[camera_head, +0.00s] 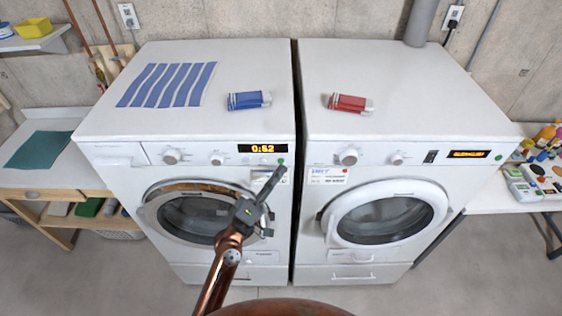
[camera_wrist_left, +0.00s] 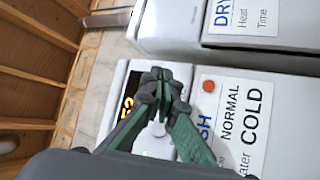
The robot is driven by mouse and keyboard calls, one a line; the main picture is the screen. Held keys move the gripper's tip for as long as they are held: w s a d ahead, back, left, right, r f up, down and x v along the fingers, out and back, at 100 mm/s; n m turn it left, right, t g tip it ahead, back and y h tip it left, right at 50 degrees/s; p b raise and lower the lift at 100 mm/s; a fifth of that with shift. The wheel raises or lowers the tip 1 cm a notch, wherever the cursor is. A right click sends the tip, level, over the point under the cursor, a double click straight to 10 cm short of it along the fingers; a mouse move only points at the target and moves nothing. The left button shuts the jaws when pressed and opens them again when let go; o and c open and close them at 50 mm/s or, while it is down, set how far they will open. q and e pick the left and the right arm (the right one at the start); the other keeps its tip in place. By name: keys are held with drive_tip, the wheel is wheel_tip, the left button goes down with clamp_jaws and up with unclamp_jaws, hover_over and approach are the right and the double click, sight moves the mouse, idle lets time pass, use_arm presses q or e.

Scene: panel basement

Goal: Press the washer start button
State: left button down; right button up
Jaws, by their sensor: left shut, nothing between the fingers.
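The washer (camera_head: 215,125) is the left white machine, with an amber display (camera_head: 262,148) showing a time. A small green button (camera_head: 281,161) sits just right of and below the display. My left gripper (camera_head: 280,172) is shut and empty, its tips just below the green button in the head view. In the left wrist view the gripper (camera_wrist_left: 157,78) covers part of the panel beside the display (camera_wrist_left: 127,105), and I cannot make out the button there. I cannot tell whether the tips touch the panel. My right gripper is not in view.
The dryer (camera_head: 405,100) stands close on the right, its "DRY" label (camera_wrist_left: 245,18) visible in the left wrist view. The washer's label (camera_wrist_left: 240,120) carries a red dot (camera_wrist_left: 208,86). A blue packet (camera_head: 249,100) and striped cloth lie on top. Floor in front is clear.

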use_arm(q)
drive_tip(key=shift+w, duration=0.1)
drive_tip(key=shift+w, duration=0.35)
